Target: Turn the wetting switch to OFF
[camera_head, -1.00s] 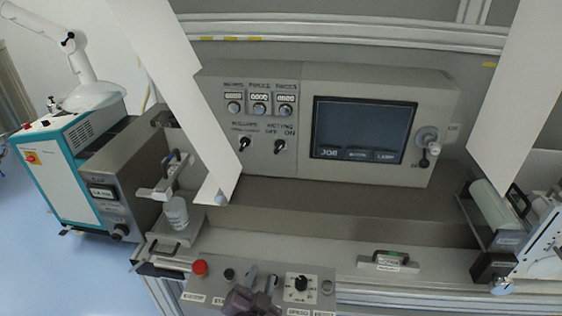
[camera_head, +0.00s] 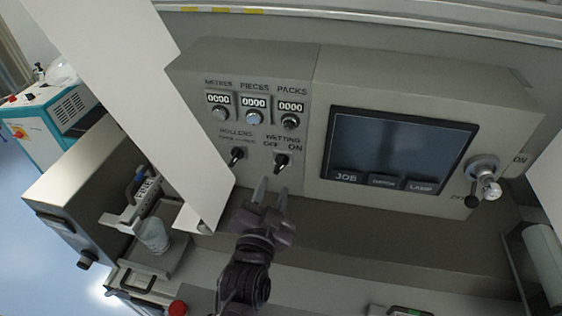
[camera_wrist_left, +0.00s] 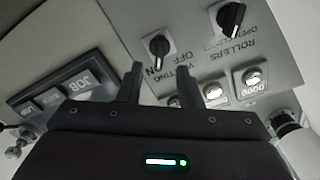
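The wetting switch (camera_head: 282,162) is a black knob on the grey panel, under the "WETTING OFF ON" lettering. In the head view it seems tilted toward the ON side. It also shows in the left wrist view (camera_wrist_left: 158,45), where the panel appears upside down. My left gripper (camera_head: 271,186) is just below the switch in the head view, fingers pointing up at the panel. In the wrist view its two fingers (camera_wrist_left: 158,75) are apart with nothing between them, and the switch lies beyond the tips. I see no contact. My right gripper is not in view.
The rollers switch (camera_head: 236,155) is close on the left. Counters with round knobs (camera_head: 254,110) sit above. A dark screen (camera_head: 398,150) and another rotary switch (camera_head: 484,185) are to the right. A white sheet-like panel (camera_head: 135,90) hangs left of my gripper.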

